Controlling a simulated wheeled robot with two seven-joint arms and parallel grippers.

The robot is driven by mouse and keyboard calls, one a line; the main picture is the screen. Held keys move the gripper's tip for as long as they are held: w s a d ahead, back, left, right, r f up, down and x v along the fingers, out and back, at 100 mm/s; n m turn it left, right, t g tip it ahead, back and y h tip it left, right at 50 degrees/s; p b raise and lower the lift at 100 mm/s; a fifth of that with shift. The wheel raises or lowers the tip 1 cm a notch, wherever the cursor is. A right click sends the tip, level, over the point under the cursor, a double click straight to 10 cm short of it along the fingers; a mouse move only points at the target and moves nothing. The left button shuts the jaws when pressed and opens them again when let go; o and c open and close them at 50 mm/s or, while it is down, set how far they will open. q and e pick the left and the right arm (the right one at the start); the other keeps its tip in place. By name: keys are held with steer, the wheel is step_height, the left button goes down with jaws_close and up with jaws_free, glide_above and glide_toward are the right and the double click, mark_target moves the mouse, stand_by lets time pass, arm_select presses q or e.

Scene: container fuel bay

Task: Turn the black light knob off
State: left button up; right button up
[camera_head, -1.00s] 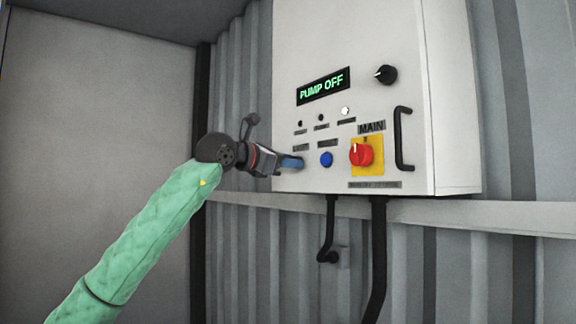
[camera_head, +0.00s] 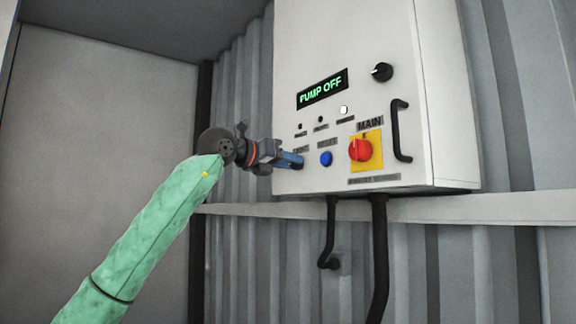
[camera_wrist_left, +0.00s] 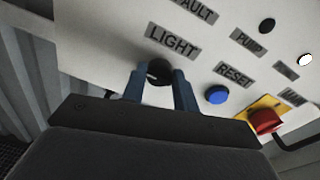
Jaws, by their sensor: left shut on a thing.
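The black light knob (camera_wrist_left: 158,70) sits under the LIGHT label (camera_wrist_left: 173,43) on the white control panel (camera_head: 350,60). In the left wrist view it shows between the two blue fingers of my left gripper (camera_wrist_left: 158,88), which is shut on it. In the head view my left gripper (camera_head: 291,160) reaches the panel's lower left from the left side, and its fingers mostly hide the knob. My right gripper is not in view.
A blue reset button (camera_head: 326,158) and a red main switch (camera_head: 360,150) on a yellow plate lie right of the knob. A black handle (camera_head: 400,130) sticks out farther right. Another black knob (camera_head: 382,72) is above. The display (camera_head: 321,88) reads PUMP OFF.

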arm_select(q)
steer(key=shift+a+r, duration=0.1)
steer(key=shift+r, duration=0.1)
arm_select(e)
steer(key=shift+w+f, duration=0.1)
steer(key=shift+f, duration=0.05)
arm_select(q)
steer(key=o, duration=1)
steer(key=shift+c, duration=0.2)
steer(key=shift+f, duration=0.1)
steer(key=b+v, duration=0.2)
steer(key=v, duration=0.5)
steer(key=shift+s+a, duration=0.2)
steer(key=shift+a, duration=0.1)
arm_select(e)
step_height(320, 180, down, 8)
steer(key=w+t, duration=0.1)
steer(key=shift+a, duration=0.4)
